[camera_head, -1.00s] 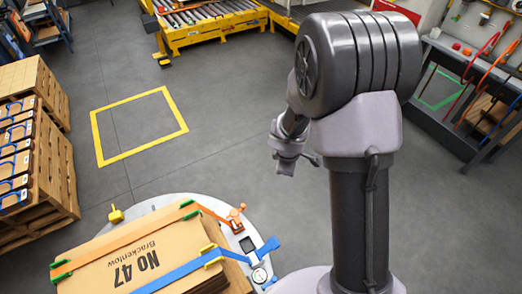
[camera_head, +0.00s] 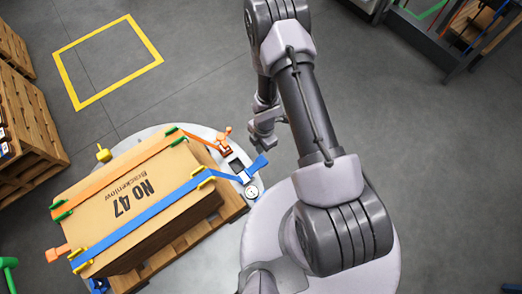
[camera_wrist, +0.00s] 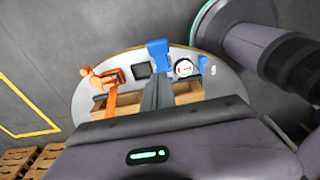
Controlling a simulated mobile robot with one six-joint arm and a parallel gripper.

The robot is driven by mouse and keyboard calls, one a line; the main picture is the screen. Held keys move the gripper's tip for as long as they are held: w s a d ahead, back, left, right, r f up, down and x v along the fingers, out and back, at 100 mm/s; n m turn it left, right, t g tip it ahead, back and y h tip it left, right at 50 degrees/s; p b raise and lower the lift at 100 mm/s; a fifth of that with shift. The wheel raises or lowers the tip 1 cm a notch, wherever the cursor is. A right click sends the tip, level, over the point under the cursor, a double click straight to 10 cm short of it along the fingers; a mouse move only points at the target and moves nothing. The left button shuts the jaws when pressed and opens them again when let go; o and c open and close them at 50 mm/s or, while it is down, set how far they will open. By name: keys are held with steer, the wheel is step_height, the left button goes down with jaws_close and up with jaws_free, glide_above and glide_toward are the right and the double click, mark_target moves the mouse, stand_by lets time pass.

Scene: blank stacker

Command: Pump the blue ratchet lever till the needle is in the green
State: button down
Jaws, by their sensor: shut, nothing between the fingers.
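The blue ratchet lever (camera_head: 255,166) sticks out from the edge of the round platform, at the end of the blue strap (camera_head: 140,225) over the carton. It also shows in the wrist view (camera_wrist: 158,54), just beyond my fingers. The round white gauge (camera_head: 252,191) sits beside it, also in the wrist view (camera_wrist: 184,68). A little red shows on its face, but the needle is too small to read. My gripper (camera_head: 262,145) is shut and empty, apart from the lever. Its dark fingers (camera_wrist: 157,96) point towards the lever in the wrist view.
The carton (camera_head: 115,215) marked No 47 rests on a wooden pallet (camera_head: 190,241). An orange ratchet (camera_head: 225,140) is left of the blue lever, with a dark square (camera_wrist: 142,71) between them. More pallets (camera_head: 28,150) stand at the left.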

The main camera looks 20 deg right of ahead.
steer(key=b, duration=0.5)
glide_above(261, 161)
steer(key=a, duration=0.1)
step_height(261, 161, down, 7)
steer(key=shift+s+f, duration=0.1)
steer(key=f, duration=0.1)
steer(key=d+f+b, duration=0.1)
steer(key=shift+w+f, duration=0.2)
steer(key=shift+f, duration=0.2)
steer(key=shift+d+f+b, duration=0.2)
steer(key=shift+f+b, duration=0.05)
steer(key=shift+b, duration=0.05)
steer(key=shift+d+p, duration=0.1)
steer(key=shift+p, duration=0.75)
